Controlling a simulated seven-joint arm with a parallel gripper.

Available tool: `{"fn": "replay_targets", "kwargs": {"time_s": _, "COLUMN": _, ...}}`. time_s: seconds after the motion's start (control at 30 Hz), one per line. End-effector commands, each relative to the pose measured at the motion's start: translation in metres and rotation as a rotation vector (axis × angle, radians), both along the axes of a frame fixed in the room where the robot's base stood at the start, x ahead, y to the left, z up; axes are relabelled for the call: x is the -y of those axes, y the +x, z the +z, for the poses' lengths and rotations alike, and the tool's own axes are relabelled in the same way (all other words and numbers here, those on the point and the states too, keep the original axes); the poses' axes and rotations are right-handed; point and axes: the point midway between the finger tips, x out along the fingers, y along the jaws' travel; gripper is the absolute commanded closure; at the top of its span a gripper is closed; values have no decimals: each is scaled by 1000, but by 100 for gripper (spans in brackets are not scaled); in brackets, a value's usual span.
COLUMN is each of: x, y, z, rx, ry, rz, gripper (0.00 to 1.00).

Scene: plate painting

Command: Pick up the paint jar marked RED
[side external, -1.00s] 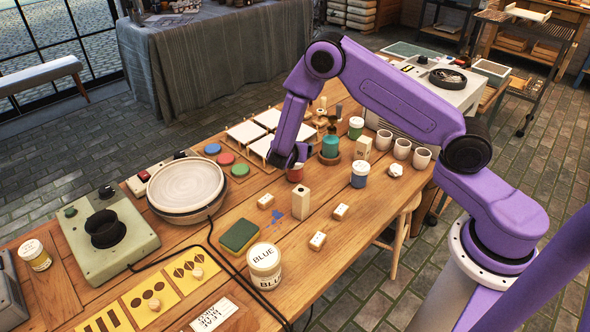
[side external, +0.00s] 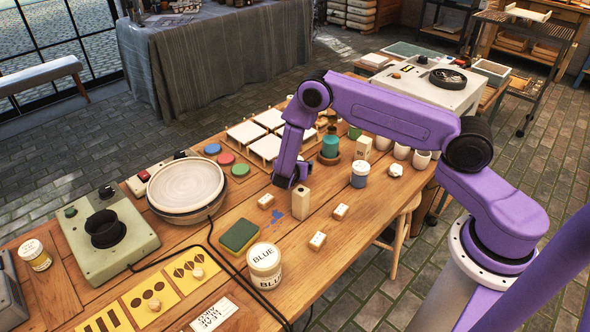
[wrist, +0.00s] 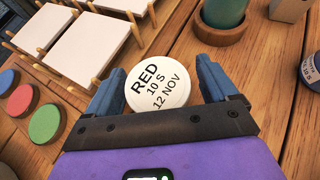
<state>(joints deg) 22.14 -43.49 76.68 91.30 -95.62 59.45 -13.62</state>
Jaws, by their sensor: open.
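The paint jar marked RED (wrist: 155,88) shows its round white lid in the wrist view, with "RED", "10 S" and "12 NOV" on it. My gripper (wrist: 160,68) is open, with one blue-grey finger on each side of the lid. The lid looks apart from the right finger; contact at the left finger is hard to tell.
White tiles (side external: 247,132) on pegged racks, coloured discs (side external: 226,158) and a teal pot (side external: 330,146) on a wooden dish are nearby. A jar marked BLUE (side external: 264,262) stands nearer the camera.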

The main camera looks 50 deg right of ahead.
Motion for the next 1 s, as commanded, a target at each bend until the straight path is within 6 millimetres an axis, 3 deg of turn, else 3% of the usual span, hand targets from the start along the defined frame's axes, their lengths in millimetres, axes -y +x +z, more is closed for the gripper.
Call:
{"fn": "replay_targets", "kwargs": {"time_s": 0.3, "x": 4, "y": 2, "z": -2, "rx": 0, "ry": 0, "rz": 0, "gripper": 14}}
{"fn": "replay_targets", "kwargs": {"time_s": 0.5, "x": 4, "y": 2, "z": -2, "rx": -1, "ry": 0, "rz": 0, "gripper": 73}}
{"fn": "replay_targets", "kwargs": {"time_s": 1.0, "x": 3, "y": 3, "z": 8, "rx": 2, "ry": 0, "rz": 0, "gripper": 73}}
